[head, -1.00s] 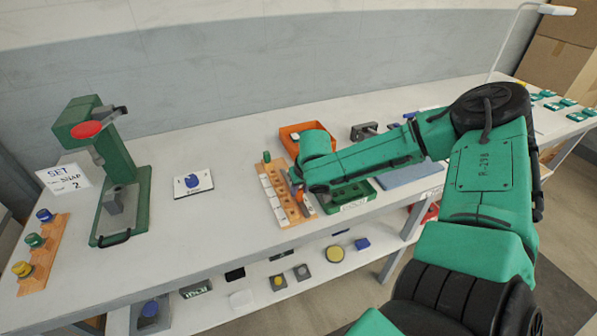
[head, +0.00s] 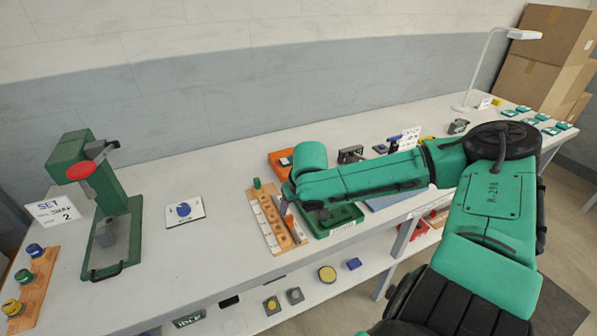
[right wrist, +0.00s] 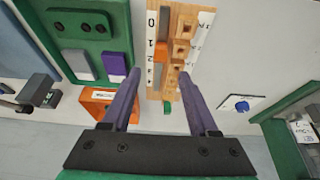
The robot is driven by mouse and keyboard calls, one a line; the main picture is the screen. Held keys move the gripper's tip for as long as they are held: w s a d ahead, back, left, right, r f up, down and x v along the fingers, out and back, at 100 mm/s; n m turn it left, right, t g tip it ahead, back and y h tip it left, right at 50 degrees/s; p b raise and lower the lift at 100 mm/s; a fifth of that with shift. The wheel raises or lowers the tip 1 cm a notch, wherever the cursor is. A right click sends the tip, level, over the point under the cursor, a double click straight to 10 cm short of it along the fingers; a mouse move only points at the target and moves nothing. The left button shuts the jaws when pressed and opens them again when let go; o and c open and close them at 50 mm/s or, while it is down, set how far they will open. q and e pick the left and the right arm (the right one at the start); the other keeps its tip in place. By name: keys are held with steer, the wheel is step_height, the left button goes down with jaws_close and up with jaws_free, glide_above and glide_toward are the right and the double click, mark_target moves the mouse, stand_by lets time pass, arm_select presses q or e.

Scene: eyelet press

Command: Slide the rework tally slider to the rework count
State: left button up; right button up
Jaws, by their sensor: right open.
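A wooden board (head: 270,226) with a white number strip and a green peg (head: 257,183) at its far end lies on the bench. My left gripper is not in view.
A green press (head: 100,205) and a sign reading SET, 2 (head: 54,210) stand at the left. A white dial card (head: 185,212) lies between press and board. A green tray (head: 338,220) and an orange bin (head: 279,160) sit close beside the board.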

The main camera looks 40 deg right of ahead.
steer(key=p+v, duration=0.1)
steer(key=v, duration=0.6)
